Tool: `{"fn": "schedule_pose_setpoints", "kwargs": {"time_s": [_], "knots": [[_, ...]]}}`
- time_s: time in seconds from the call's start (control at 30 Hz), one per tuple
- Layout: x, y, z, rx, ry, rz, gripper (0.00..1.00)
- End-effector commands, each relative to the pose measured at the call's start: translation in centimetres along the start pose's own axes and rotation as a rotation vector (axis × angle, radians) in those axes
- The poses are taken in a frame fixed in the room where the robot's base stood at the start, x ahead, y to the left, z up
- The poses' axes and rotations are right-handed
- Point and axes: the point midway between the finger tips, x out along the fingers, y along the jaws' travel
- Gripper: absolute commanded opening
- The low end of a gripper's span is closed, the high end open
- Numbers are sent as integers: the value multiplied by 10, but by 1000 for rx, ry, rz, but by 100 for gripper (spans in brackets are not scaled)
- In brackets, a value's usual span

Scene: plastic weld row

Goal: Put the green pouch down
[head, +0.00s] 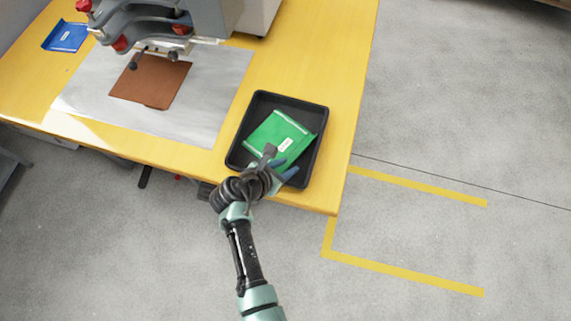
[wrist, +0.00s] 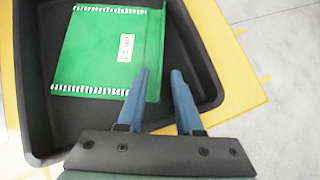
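The green pouch (head: 281,136) has white stitched edges and a small white label. It lies inside the black tray (head: 242,120), and it fills much of the wrist view (wrist: 100,50). My gripper (head: 280,168) is over the near right part of the tray. In the wrist view its two blue fingers (wrist: 160,74) stand apart, with a clear gap between them. The left finger covers part of the pouch's near right edge, and a strip of green shows in the gap. The right finger is clear of the pouch. I cannot tell whether the left finger touches it.
The tray sits near the right front corner of the yellow table (head: 335,100). Floor to the right is open.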

Motion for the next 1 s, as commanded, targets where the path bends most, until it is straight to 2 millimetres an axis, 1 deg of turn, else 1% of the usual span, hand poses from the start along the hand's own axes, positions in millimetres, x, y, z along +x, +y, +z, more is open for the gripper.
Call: {"fn": "schedule_pose_setpoints", "kwargs": {"time_s": [0.17, 0.27, 0.37, 0.6, 0.7, 0.83, 1.0], "knots": [[-3, 0, 3, 1, -1, 0, 35], [-13, 1, 3, -1, -1, 2, 35], [-31, 1, 4, -2, -1, 3, 35], [-83, 0, 3, -2, -1, 3, 35], [-100, 1, 3, -1, 0, 3, 35], [-116, 0, 2, -1, 0, 2, 35], [-123, 0, 2, 0, 0, 0, 35]]}}
